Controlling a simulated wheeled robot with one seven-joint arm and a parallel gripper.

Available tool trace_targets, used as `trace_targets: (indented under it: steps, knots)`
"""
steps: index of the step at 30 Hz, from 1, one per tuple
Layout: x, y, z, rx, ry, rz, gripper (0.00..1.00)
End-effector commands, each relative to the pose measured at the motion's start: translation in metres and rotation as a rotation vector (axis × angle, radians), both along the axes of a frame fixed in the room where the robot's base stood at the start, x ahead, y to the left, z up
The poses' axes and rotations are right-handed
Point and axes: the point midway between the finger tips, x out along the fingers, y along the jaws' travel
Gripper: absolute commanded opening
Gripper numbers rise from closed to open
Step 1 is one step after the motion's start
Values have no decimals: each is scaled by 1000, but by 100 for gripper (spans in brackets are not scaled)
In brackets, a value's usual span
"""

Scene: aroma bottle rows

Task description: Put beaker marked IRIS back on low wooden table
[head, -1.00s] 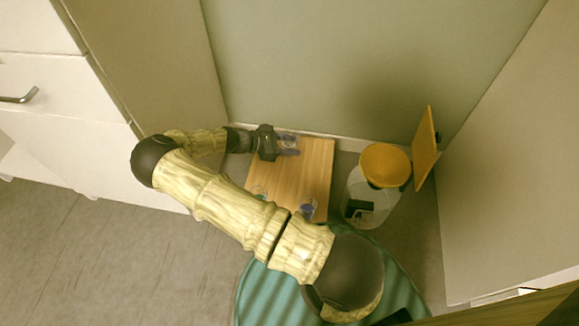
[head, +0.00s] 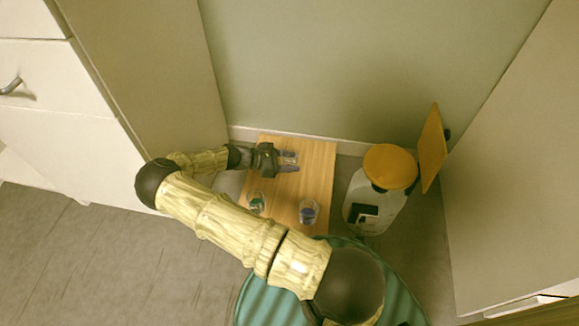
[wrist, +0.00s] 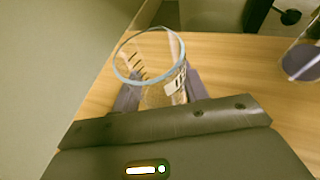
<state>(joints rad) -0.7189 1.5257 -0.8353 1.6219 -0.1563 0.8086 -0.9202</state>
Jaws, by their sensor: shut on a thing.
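My gripper (head: 288,162) is over the far part of the low wooden table (head: 318,168). It is shut on a clear glass beaker (head: 289,157). In the wrist view the beaker (wrist: 150,62) is between the two fingers, with dark graduation marks and a pale label at its right side. The label is too small to read, so I cannot confirm IRIS. The wooden tabletop (wrist: 230,62) shows beyond it. I cannot tell whether the beaker's base touches the table.
Two other beakers stand nearer on the table: one with a green mark or content (head: 256,203) and one with purple (head: 308,211). A white bin-like object with a yellow top (head: 390,166) stands right of the table. A wall is close behind.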

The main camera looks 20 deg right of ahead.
Motion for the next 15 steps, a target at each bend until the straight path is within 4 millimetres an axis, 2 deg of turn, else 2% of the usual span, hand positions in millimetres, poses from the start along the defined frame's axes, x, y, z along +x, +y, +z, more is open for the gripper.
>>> trace_targets:
  steps: [1,4,15]
  knots:
    - [0,0,-13,-1,0,1,20]
    - [0,0,-22,-1,-1,1,20]
    - [0,0,-22,0,0,1,20]
